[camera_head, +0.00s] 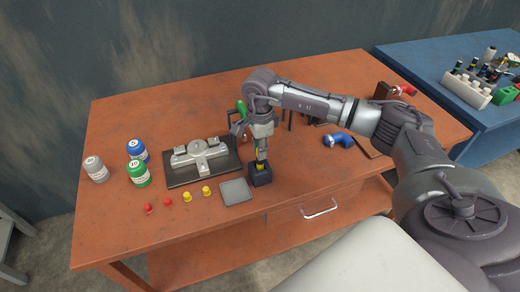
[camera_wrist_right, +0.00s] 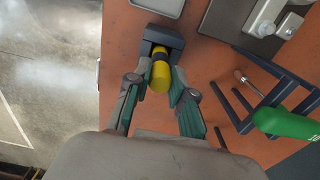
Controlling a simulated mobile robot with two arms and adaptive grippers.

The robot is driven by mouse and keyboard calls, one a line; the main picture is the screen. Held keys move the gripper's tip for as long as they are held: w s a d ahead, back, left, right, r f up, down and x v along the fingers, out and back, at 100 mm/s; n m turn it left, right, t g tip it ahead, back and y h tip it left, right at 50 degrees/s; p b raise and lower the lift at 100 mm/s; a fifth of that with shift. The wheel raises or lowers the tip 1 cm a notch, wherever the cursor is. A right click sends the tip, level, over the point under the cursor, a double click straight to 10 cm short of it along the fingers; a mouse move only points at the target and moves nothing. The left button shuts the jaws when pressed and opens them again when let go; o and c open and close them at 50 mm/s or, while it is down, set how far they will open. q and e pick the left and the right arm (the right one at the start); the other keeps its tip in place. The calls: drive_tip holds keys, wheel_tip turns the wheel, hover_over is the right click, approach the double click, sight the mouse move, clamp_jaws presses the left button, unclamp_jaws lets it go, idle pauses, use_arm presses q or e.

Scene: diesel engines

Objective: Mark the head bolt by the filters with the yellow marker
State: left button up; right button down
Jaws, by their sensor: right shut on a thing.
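The yellow marker (camera_head: 259,167) stands upright in a small dark holder (camera_head: 261,179) near the front of the orange bench. My right gripper (camera_head: 261,157) comes down from above and is shut on the marker. In the right wrist view the marker (camera_wrist_right: 160,76) lies between the two fingers (camera_wrist_right: 159,84), with its lower end in the holder (camera_wrist_right: 176,40). A grey metal part (camera_head: 207,157) with raised blocks sits on a dark plate (camera_head: 185,178) left of the gripper. My left gripper is not in view.
A grey tray (camera_head: 236,192) lies left of the holder. A dark rack (camera_wrist_right: 262,88) and a green handle (camera_wrist_right: 288,123) are close to my gripper.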

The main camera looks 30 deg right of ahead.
drive_tip(key=shift+r+p, duration=1.9)
drive_tip(key=shift+r, duration=2)
